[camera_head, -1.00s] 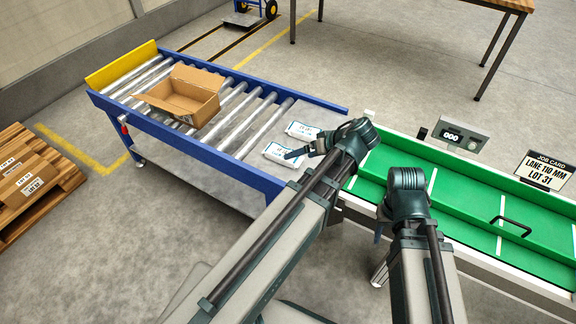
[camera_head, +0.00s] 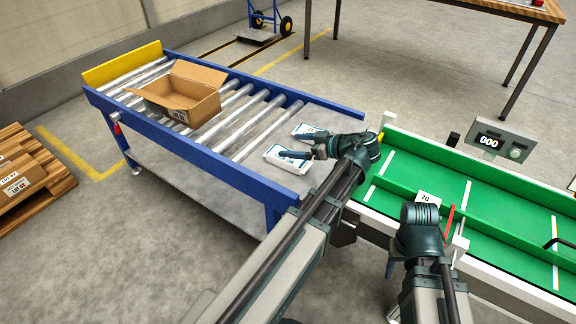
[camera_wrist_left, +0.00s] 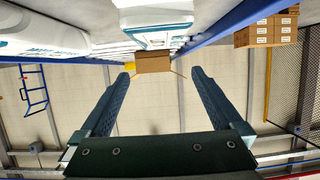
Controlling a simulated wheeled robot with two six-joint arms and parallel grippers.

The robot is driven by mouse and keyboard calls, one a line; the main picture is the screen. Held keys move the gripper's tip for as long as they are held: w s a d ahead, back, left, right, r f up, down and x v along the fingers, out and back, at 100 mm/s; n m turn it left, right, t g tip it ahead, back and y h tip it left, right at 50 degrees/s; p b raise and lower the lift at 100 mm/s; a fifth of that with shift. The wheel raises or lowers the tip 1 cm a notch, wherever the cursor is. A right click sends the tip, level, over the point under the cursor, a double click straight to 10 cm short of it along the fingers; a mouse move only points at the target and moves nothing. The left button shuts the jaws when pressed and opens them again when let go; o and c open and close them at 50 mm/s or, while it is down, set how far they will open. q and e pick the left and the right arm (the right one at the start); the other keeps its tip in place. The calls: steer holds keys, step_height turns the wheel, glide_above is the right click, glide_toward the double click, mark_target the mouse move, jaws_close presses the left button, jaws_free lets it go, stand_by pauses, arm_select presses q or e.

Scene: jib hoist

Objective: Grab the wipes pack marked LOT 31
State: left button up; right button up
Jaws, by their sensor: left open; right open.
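Two white wipes packs with blue print lie on the flat end of the roller table in the head view: a nearer pack (camera_head: 287,159) and a farther pack (camera_head: 307,132). I cannot read a lot mark on either. My left gripper (camera_head: 302,154) is open and empty, with its fingers at the right end of the nearer pack; contact is unclear. In the left wrist view, the open fingers (camera_wrist_left: 158,78) have nothing between them, and large white packs (camera_wrist_left: 45,35) show along the top. My right gripper (camera_head: 390,265) is mostly hidden behind its arm, low beside the green conveyor.
The blue-framed roller table (camera_head: 190,143) carries an open carton (camera_head: 185,92). The green conveyor (camera_head: 480,197) at right has side rails, a display box (camera_head: 498,142), and a red pointer by a "70" plate (camera_head: 427,198). A pallet with cartons (camera_head: 22,183) stands at left.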

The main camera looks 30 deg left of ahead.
mark_target(274, 149)
arm_select(q)
steer(key=shift+f+b, duration=0.7)
steer(key=shift+f, duration=0.35)
steer(key=shift+s+b+x, duration=0.2)
steer(key=shift+b+x, duration=1.25)
steer(key=shift+x, duration=2.35)
steer(key=c, duration=1.3)
steer(key=shift+r, duration=0.1)
